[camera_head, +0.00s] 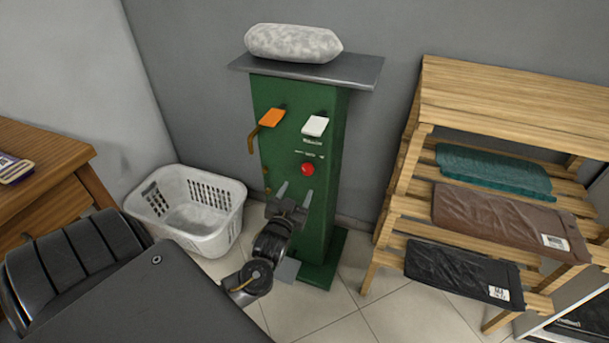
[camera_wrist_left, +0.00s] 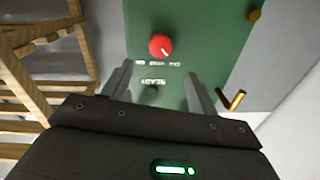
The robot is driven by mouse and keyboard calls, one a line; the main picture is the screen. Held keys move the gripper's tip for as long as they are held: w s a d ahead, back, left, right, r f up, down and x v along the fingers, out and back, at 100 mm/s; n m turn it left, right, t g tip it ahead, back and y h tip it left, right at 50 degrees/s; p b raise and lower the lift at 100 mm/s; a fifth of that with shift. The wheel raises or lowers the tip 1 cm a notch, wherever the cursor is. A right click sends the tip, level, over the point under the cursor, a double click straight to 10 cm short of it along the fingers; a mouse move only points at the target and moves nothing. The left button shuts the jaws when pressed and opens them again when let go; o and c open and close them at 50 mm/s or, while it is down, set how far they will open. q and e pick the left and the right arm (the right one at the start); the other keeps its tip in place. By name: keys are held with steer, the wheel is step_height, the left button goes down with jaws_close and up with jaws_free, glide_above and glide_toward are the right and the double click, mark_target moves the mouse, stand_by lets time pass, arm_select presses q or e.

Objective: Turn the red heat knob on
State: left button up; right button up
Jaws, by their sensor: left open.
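The red heat knob (camera_head: 307,169) is on the front of a green press column (camera_head: 327,205), below a white switch (camera_head: 315,126). It also shows in the left wrist view (camera_wrist_left: 161,45), with small lettering beside it. My left gripper (camera_head: 293,192) is in front of the column, a little below the knob. Its two fingers are apart with nothing between them, and in the left wrist view the fingertips (camera_wrist_left: 156,80) point toward the panel, with the knob beyond them. The gripper looks apart from the knob. My right gripper does not show in either view.
An orange switch (camera_head: 271,117) and a brass lever (camera_head: 253,138) are on the column's left side. A grey padded top (camera_head: 293,43) sits above.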

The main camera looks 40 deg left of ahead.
mark_target(306, 171)
arm_select(q)
steer(key=b+x, duration=0.1)
steer(key=x, duration=0.8)
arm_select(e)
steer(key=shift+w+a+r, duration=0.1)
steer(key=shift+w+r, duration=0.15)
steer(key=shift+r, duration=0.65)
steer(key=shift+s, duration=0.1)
arm_select(q)
steer(key=c, duration=1)
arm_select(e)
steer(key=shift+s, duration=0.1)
